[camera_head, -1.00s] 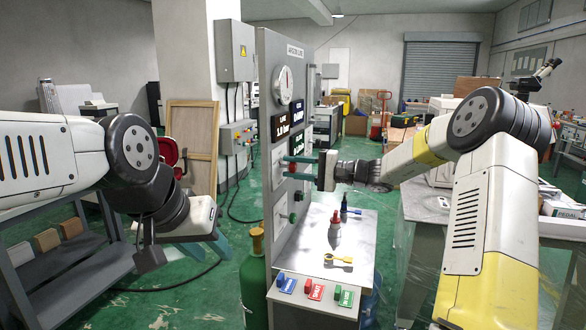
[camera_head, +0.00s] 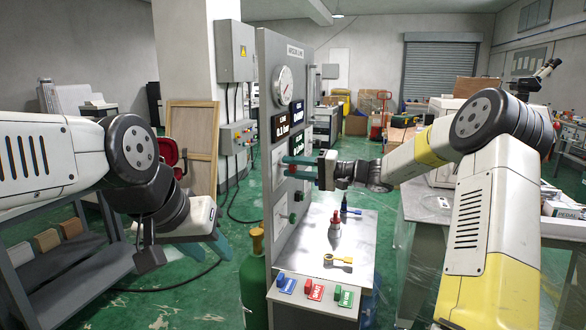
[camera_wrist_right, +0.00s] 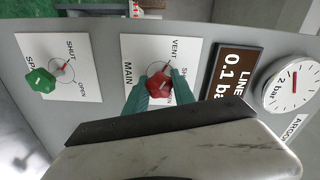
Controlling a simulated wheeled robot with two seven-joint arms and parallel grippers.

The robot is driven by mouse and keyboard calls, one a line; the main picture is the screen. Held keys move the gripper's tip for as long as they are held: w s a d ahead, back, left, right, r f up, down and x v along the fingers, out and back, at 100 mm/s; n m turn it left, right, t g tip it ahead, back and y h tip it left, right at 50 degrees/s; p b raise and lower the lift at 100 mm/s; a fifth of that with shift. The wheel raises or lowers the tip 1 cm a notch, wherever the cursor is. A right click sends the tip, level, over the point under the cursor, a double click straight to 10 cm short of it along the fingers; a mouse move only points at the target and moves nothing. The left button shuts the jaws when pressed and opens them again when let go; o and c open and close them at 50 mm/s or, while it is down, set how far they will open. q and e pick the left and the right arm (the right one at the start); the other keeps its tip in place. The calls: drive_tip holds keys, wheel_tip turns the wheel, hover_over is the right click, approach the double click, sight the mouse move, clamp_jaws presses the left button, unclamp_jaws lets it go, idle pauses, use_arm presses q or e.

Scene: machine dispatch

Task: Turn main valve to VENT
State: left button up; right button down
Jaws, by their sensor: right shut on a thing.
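The main valve has a red knob (camera_wrist_right: 158,84) on a white plate marked MAIN, with VENT, SHUT and OPEN around it, on the grey panel (camera_head: 268,90). A small red pointer beside the knob points toward the VENT word in the right wrist view. My right gripper (camera_wrist_right: 158,88) has its teal fingers on both sides of the knob and is shut on it; it also shows in the head view (camera_head: 299,168). My left gripper (camera_head: 212,250) hangs away from the panel at the left; its finger gap is unclear.
A green valve knob (camera_wrist_right: 40,82) sits beside the main valve. The line display (camera_wrist_right: 232,75) reads 0.1 bar, next to a round gauge (camera_wrist_right: 291,82).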

drive_tip(key=c, duration=1.1)
unclamp_jaws()
drive_tip(key=shift+o, duration=0.2)
drive_tip(key=v, duration=0.8)
